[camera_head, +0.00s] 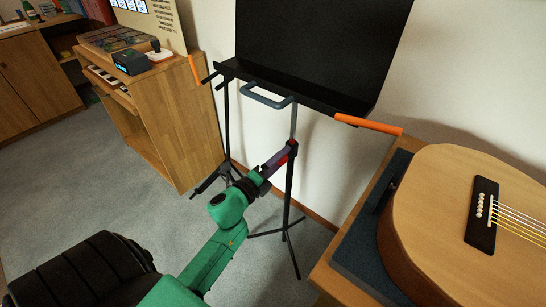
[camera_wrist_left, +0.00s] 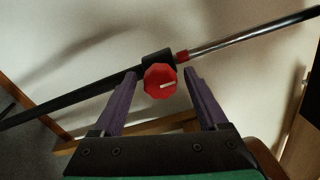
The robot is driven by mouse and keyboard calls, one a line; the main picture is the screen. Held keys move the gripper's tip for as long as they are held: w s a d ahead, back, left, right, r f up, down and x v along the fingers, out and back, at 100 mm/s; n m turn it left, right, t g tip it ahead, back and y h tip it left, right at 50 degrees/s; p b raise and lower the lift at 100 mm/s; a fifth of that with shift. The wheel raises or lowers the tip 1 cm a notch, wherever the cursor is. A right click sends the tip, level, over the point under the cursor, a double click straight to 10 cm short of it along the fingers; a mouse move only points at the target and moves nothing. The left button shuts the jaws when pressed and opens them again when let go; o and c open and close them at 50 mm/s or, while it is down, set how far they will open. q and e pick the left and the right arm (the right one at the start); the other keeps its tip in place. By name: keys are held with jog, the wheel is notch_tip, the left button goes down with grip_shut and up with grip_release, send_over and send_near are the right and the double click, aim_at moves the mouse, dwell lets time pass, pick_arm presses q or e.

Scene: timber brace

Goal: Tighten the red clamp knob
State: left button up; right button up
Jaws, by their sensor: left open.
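The red clamp knob (camera_wrist_left: 154,79) is faceted, with a pale line pointing roughly to the right. It sits on a black collar (camera_wrist_left: 157,58) on the music stand's pole (camera_wrist_left: 225,44), where the black tube meets the silver one. My left gripper (camera_wrist_left: 161,77) is open, with one purple finger on each side of the knob. Gaps show between the fingers and the knob; depth is hard to judge. In the head view my left gripper (camera_head: 277,162) reaches the pole below the desk of the music stand (camera_head: 310,60), and hides most of the knob. My right gripper is out of view.
A blue-grey handle (camera_head: 266,99) and orange-ended bars (camera_head: 368,125) stick out above my left gripper. A guitar (camera_head: 430,205) lies on a dark mat (camera_head: 355,250) on a table at the right. A wooden cabinet (camera_head: 180,125) stands left; the stand's legs (camera_head: 287,232) spread over carpet.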

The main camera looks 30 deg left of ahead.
pick_arm(q)
jog(key=s+a, duration=0.2)
jog(key=s, duration=1.2)
jog(key=shift+s, duration=0.15)
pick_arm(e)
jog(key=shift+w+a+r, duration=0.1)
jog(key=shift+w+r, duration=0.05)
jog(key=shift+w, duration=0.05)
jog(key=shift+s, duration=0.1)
